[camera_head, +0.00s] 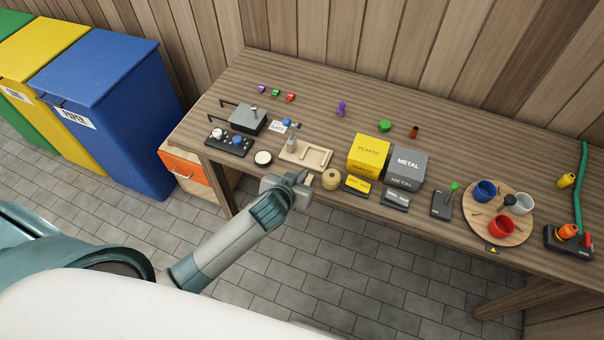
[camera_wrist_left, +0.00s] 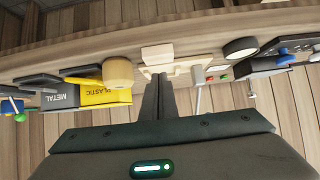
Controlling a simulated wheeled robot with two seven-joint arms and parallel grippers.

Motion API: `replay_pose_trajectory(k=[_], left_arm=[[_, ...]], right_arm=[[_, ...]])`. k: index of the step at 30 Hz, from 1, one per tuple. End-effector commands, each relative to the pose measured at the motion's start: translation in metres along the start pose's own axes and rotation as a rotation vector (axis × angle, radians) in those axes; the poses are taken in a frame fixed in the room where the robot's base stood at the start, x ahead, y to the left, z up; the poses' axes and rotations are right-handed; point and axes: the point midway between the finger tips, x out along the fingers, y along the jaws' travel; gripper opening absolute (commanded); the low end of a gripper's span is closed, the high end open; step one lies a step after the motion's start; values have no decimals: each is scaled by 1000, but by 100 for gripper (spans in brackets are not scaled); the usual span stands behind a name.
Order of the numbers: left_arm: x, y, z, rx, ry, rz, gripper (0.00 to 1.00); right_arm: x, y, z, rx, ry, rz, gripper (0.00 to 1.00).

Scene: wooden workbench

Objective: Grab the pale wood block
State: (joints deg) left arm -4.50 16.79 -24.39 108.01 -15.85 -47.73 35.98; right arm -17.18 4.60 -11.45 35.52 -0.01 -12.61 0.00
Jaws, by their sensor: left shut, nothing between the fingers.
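The pale wood block (camera_wrist_left: 157,53) shows in the left wrist view just beyond my fingertips, near the table's front edge and in front of the pale wooden tray (camera_wrist_left: 175,70). In the head view a small pale patch of the block (camera_head: 309,179) shows beside my left gripper, which hides much of it. My left gripper (camera_head: 298,180) is at the table's front edge, with its fingers (camera_wrist_left: 159,78) together and empty, pointing at the block. I cannot tell whether they touch it. My right gripper is not in view.
A round wooden piece (camera_head: 331,180) stands close to the right of the gripper. A white-topped round dish (camera_head: 263,158) is to the left. The yellow plastic box (camera_head: 368,155) and grey metal box (camera_head: 407,167) stand further right. The back of the bench has free room.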

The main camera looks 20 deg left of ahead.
Motion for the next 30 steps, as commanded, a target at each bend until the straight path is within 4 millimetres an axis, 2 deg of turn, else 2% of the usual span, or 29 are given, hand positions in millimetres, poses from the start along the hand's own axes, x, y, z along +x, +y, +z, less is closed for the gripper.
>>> replay_pose_trajectory(k=[7, 11, 22, 30], left_arm=[[0, -5, -13, -1, -1, 0, 0], [-12, -4, 4, -1, -2, 3, 0], [-65, -4, 40, 0, -2, 3, 0], [-91, -4, 55, 0, 0, 1, 0]], right_arm=[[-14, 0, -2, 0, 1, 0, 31], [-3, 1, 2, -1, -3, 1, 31], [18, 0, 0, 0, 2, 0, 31], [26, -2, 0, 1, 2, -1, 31]])
